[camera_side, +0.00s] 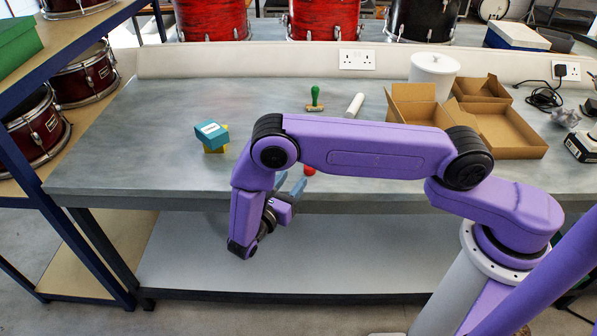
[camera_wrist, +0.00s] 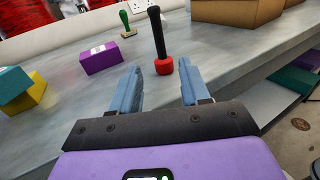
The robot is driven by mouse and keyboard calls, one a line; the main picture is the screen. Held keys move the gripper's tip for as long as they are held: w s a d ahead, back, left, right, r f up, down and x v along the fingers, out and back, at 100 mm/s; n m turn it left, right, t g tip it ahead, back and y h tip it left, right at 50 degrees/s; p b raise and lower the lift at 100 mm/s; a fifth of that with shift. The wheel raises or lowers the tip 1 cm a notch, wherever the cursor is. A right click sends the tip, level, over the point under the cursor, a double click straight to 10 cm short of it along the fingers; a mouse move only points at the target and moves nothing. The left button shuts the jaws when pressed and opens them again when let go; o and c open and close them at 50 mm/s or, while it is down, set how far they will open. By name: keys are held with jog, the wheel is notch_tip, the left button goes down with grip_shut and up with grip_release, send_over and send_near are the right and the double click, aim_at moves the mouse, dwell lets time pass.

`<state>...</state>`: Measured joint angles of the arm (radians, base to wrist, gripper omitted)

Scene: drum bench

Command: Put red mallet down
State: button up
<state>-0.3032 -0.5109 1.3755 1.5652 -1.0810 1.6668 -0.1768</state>
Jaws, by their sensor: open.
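The red mallet (camera_wrist: 163,66) shows in the wrist view with its red head on the grey bench and its black handle rising from it; it looks upright. In the side view only a bit of its red head (camera_side: 309,171) shows below my arm, which hides the rest. My gripper (camera_wrist: 161,78) is open and empty. Its two blue fingers are spread, and the mallet head appears beyond and between their tips, apart from them. In the side view my gripper (camera_side: 290,184) is at the bench's front edge, just left of the mallet.
A purple box (camera_wrist: 102,58) and a green-handled stamp (camera_wrist: 127,24) stand left of the mallet. A teal box (camera_side: 211,133) sits on a yellow block (camera_side: 216,149) farther left. Behind are a white cylinder (camera_side: 355,105), an open cardboard box (camera_side: 512,135) and a white canister (camera_side: 433,72).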

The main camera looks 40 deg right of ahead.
jog(key=s+d+r+m+g+y, duration=0.2)
jog(key=s+r+m+g+y, duration=0.25)
jog(key=s+r+y, duration=0.4)
jog(key=s+d+r+m+y, duration=0.2)
jog(key=s+r+y, duration=0.2)
jog(key=s, duration=0.5)
jog(key=s+d+r+m+y, duration=0.2)
jog(key=s+r+y, duration=0.3)
jog(key=s, duration=0.5)
jog(key=shift+s+d+r+g, duration=0.25)
jog(key=shift+s+d+g, duration=0.05)
jog(key=shift+d+g, duration=0.15)
jog(key=shift+m, duration=0.25)
